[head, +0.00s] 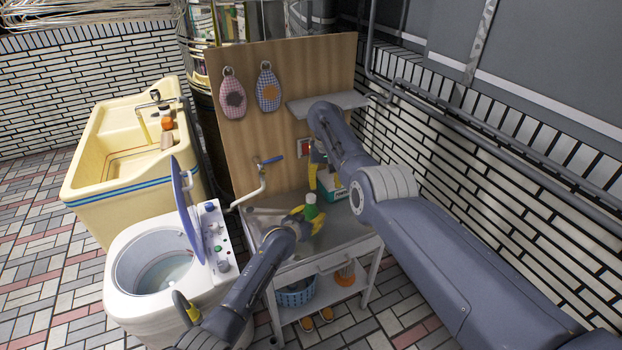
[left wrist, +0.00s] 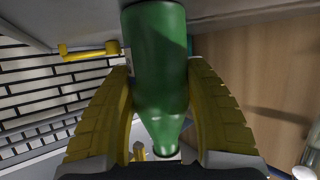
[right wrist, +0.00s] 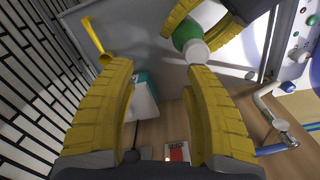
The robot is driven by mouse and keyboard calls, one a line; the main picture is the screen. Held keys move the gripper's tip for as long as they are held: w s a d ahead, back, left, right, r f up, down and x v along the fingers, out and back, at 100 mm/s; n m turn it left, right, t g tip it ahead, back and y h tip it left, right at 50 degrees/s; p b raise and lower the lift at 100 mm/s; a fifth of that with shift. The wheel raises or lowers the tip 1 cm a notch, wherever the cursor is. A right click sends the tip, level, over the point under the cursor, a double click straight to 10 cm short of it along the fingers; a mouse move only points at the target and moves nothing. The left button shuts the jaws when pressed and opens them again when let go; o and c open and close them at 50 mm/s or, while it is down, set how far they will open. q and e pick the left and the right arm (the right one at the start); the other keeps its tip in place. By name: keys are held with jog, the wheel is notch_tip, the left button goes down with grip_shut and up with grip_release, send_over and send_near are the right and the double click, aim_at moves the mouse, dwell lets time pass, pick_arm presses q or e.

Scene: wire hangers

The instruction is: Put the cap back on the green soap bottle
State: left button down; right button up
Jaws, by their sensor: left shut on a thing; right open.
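The green soap bottle (head: 311,212) stands roughly upright over the metal top of the cart. My left gripper (head: 300,216) is shut around its body, and the left wrist view shows the green bottle (left wrist: 160,60) between both yellow fingers. In the right wrist view the bottle (right wrist: 186,34) has a pale white top (right wrist: 197,50); I cannot tell whether this is the cap or the bare neck. My right gripper (head: 317,165) is above and behind the bottle, by the board. In its wrist view the fingers (right wrist: 162,75) are apart with nothing between them.
A white and teal box (head: 331,187) stands on the cart behind the bottle. A yellow object (right wrist: 97,40) lies near it. A wooden board (head: 300,120) with a shelf (head: 327,104) rises behind.

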aim_at(311, 196)
pick_arm(q)
jog(key=shift+f, duration=0.15)
pick_arm(e)
jog(key=a+r+n, duration=0.1)
jog(key=n, duration=0.5)
jog(key=a+r+n, duration=0.1)
jog(key=n, duration=0.5)
jog(key=s+a+r+n, duration=0.1)
jog(key=n, duration=0.6)
jog(key=shift+s, duration=0.1)
jog(key=shift+s+a+n, duration=0.2)
jog(key=shift+a+n, duration=0.2)
jog(key=shift+n, duration=0.5)
jog(key=shift+s+a+n, duration=0.2)
jog(key=shift+a+n, duration=0.2)
jog(key=shift+n, duration=0.5)
jog(key=shift+f, duration=3.95)
